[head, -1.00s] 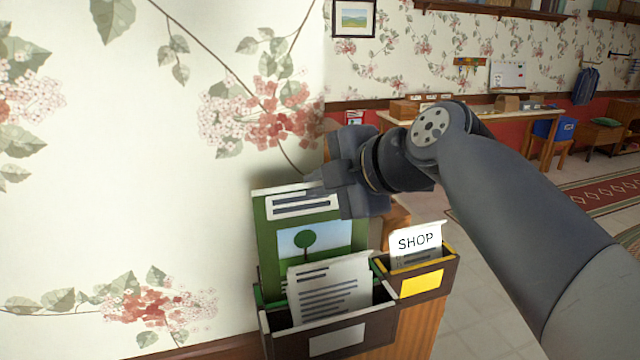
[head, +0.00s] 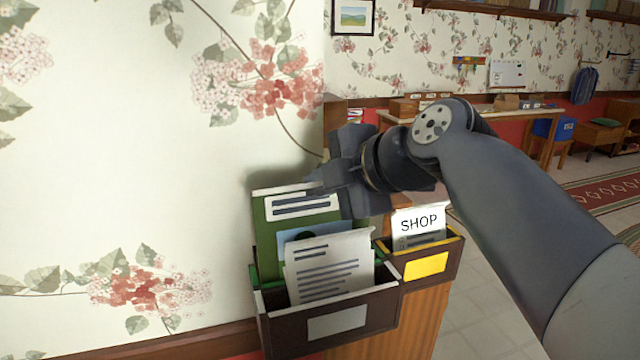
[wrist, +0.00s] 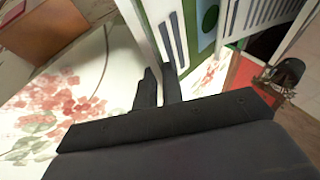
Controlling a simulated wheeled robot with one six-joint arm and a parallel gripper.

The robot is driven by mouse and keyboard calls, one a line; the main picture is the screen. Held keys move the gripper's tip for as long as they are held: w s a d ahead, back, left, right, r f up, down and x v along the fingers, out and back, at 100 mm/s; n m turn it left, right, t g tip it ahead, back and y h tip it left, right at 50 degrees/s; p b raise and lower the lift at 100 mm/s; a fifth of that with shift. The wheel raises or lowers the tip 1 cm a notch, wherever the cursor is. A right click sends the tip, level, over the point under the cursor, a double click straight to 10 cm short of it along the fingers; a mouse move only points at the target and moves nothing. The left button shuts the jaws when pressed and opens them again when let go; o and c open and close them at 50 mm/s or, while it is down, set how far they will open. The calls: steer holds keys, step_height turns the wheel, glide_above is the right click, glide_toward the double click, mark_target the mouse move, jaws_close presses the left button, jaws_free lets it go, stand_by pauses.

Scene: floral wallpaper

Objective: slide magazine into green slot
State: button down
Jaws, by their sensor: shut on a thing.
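The magazine (head: 270,232) is green with a white title strip and a tree picture. It stands nearly upright, leaning slightly, in the back pocket of the dark wall rack. My gripper (head: 325,182) is shut on its upper right part; the fingers (wrist: 160,88) show close together at its edge in the wrist view. The green slot (head: 253,274) shows as a green rim at the rack's left, beside the magazine's lower edge. The magazine's bottom is hidden behind a white paper, so its depth in the slot cannot be told.
A white printed paper (head: 328,268) stands in the front pocket with a grey label (head: 337,322). To the right is a yellow-rimmed pocket (head: 427,264) holding a SHOP sheet (head: 418,222). The floral wall (head: 130,150) is close on the left.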

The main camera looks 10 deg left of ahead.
steer(key=shift+f, duration=0.35)
steer(key=c, duration=1.5)
jaws_free()
steer(key=shift+o, duration=0.2)
steer(key=b+v, duration=0.1)
steer(key=v, duration=0.9)
steer(key=shift+s+d+r, duration=0.2)
steer(key=shift+d+r, duration=0.05)
steer(key=shift+a, duration=0.1)
